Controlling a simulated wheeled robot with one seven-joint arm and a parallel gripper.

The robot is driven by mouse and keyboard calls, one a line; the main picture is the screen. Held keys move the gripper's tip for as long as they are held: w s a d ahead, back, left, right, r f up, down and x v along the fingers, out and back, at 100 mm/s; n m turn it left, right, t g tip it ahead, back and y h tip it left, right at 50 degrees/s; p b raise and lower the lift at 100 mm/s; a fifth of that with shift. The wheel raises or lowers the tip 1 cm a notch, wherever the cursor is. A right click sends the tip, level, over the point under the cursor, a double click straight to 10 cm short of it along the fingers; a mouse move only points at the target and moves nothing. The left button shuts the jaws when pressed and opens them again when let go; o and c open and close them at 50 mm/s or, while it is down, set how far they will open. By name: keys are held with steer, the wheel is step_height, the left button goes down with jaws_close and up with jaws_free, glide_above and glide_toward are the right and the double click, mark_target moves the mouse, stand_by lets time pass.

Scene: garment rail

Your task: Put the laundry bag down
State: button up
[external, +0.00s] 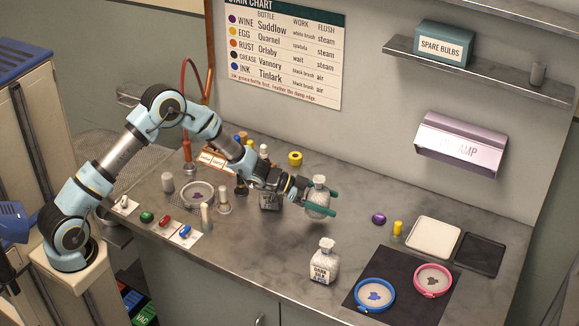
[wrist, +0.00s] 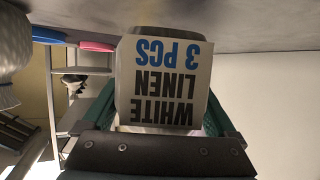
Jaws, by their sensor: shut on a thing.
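A white laundry bag (external: 318,197) with a tied neck is held between the green fingers of my gripper (external: 329,202). In the wrist view the bag's label (wrist: 160,84) reads "WHITE LINEN 3 PCS" upside down, between the fingers. The bag is upright over the middle of the grey counter (external: 290,235). I cannot tell whether its base touches the counter. A second white bag (external: 323,266), its label reading "DARK SILK", stands nearer the front edge. Part of it shows at the left of the wrist view (wrist: 12,50).
A dark mat with a blue hoop (external: 374,295) and a pink hoop (external: 433,280) lies at the front right. A white tray (external: 433,237), yellow bottle (external: 397,229) and purple item (external: 378,218) are to the right. Bottles and brushes crowd the left. Counter around the bags is clear.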

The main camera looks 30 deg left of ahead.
steer(key=shift+f+p, duration=0.35)
steer(key=shift+f, duration=1.3)
steer(key=shift+f, duration=0.15)
steer(key=o, duration=1.2)
steer(key=shift+o, duration=0.2)
